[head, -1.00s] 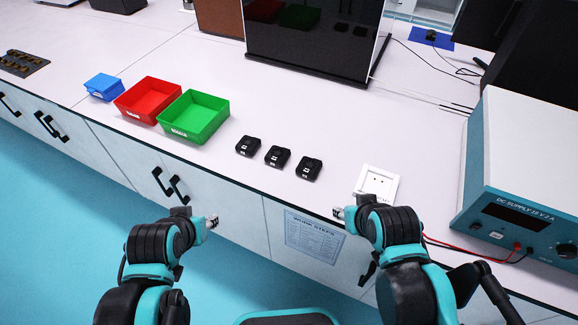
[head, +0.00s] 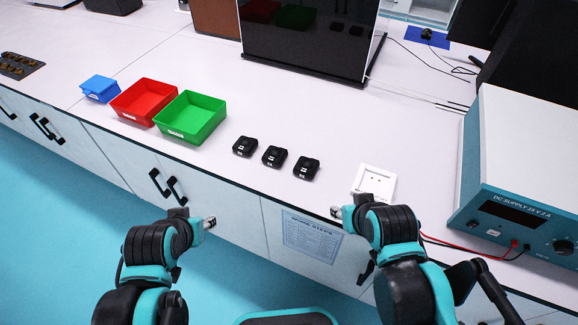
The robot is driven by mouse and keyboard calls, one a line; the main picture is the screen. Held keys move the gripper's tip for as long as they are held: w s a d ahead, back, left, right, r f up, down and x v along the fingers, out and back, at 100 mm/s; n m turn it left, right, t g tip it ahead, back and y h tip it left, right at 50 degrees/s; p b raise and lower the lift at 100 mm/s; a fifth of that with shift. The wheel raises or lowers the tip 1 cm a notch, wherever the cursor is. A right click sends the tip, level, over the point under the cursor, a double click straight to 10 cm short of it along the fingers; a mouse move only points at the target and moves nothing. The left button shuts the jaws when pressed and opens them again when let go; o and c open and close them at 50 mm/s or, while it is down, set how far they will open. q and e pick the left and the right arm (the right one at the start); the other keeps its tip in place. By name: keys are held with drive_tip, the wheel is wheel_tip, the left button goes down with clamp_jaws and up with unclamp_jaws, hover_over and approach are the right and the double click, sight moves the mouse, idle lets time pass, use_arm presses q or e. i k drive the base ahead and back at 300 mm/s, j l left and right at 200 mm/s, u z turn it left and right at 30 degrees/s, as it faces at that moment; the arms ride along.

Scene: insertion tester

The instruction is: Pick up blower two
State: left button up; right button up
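Three small black square blowers stand in a row on the white bench: a left one (head: 245,146), a middle one (head: 274,157) and a right one (head: 306,168). Each has a small white label on its front; the numbers are too small to read. My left gripper (head: 209,222) is in front of the bench edge, below and left of the blowers, touching nothing. My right gripper (head: 337,212) is by the bench's front edge, below and right of the right blower, apart from it. The fingers of both are too small to tell open from shut.
Blue (head: 100,88), red (head: 144,100) and green (head: 191,117) bins stand left of the blowers. A white socket plate (head: 374,182) lies to their right. A DC supply (head: 520,190) with red and black leads stands at far right. A dark screen (head: 308,38) stands behind.

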sight(273, 157)
drive_tip(key=i+j, duration=0.2)
drive_tip(key=j, duration=0.2)
drive_tip(key=i+j, duration=0.15)
drive_tip(key=j, duration=0.25)
drive_tip(key=j+z, duration=0.1)
drive_tip(key=z, duration=0.3)
drive_tip(key=i+j+z, duration=0.1)
drive_tip(key=z, duration=0.3)
drive_tip(key=j+z, duration=0.2)
drive_tip(key=z, duration=0.15)
drive_tip(key=j+z, duration=0.15)
drive_tip(key=z, duration=0.75)
